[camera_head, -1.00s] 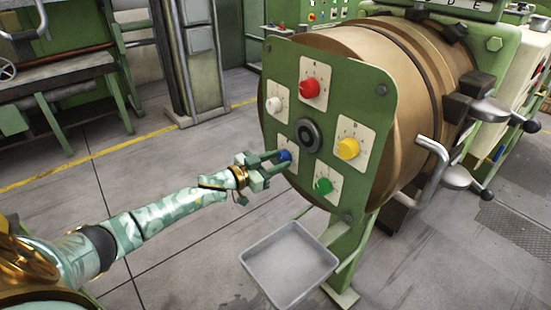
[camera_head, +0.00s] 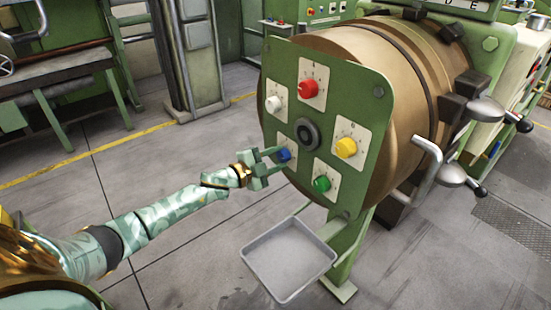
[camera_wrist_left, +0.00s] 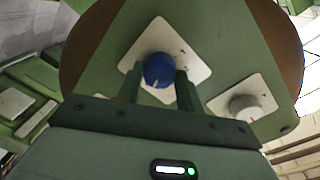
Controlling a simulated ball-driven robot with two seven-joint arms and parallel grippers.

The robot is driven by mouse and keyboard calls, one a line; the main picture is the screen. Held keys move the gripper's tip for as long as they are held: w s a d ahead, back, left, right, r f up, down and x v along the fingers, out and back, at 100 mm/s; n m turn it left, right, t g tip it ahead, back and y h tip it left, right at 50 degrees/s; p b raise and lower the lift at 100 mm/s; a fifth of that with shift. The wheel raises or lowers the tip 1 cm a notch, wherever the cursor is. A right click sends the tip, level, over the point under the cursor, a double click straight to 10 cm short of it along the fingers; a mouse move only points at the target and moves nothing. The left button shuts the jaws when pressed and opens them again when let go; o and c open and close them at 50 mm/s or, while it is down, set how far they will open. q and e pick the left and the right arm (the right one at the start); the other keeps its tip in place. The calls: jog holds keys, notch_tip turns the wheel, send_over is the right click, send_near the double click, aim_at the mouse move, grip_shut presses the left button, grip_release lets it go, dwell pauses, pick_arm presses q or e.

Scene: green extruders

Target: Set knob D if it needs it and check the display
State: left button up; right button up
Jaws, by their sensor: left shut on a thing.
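A green panel (camera_head: 350,95) on the end of a large brown drum carries several coloured knobs on white plates. My left gripper (camera_head: 281,157) is shut on the blue knob (camera_head: 284,154) at the panel's lower left. In the left wrist view a finger stands at each side of the blue knob (camera_wrist_left: 159,69), whose white pointer mark points down in the picture. The plate letters are too small to read, so I cannot tell which knob is D. A sign at the top edge (camera_head: 465,6) is cut off, with letters like "D E" showing. My right gripper is out of view.
The other knobs are red (camera_head: 308,88), white (camera_head: 273,105), yellow (camera_head: 346,148) and green (camera_head: 321,184). A black round hub (camera_head: 306,134) sits at the panel's middle. An empty grey tray (camera_head: 288,262) stands below.

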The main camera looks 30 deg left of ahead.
pick_arm(q)
jog(key=shift+m, duration=0.8)
jog(key=o, duration=1)
jog(key=p+v, duration=0.1)
jog(key=v, duration=1.5)
jog(key=shift+s, duration=0.2)
